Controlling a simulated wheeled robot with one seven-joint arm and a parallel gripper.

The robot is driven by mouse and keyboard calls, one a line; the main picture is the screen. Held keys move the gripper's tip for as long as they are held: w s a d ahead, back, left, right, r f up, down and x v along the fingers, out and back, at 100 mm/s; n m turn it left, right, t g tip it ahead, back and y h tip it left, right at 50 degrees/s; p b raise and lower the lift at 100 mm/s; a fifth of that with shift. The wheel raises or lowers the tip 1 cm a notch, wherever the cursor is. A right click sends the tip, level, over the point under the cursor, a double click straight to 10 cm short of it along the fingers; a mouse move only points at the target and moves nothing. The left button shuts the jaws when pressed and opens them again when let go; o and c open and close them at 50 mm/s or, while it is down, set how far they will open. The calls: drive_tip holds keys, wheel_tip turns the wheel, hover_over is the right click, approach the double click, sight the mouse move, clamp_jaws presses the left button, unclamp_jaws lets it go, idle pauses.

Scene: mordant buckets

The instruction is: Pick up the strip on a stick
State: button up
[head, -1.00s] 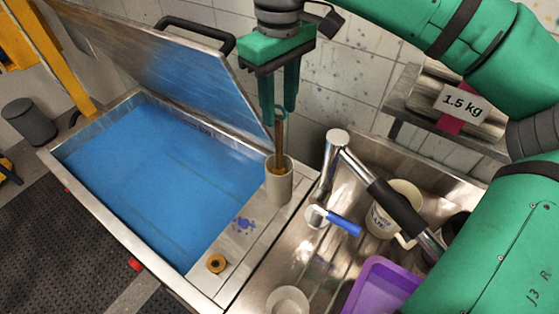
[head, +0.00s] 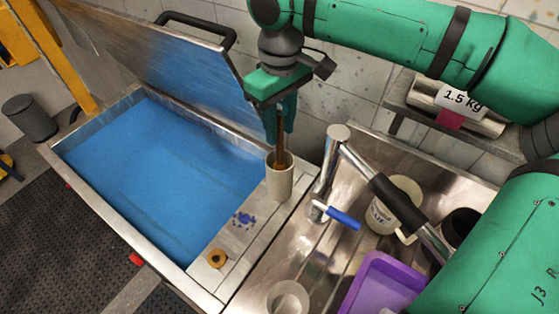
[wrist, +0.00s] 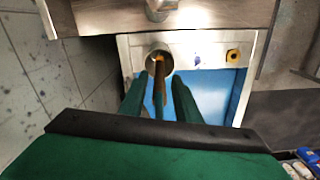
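The strip on a stick shows as a thin brown stick (head: 281,148) standing in a beige cup (head: 279,184) on the steel ledge beside the blue bath. Its upper end is hidden by my gripper in the head view. My gripper (head: 281,138) points down over the cup, its fingers around the stick's upper part. In the wrist view the stick (wrist: 159,75) runs between the two fingers (wrist: 158,85), with a visible gap beside it, so they look open. The lower end of the stick is hidden inside the cup.
The bath's raised lid (head: 150,55) stands close to the left of my gripper. A tap (head: 332,165) rises right of the cup. A white bucket (head: 396,207) and purple tub (head: 375,285) are in the sink. A brown ring (head: 217,258) lies on the ledge.

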clamp_jaws()
drive_tip(key=shift+w+r, duration=0.1)
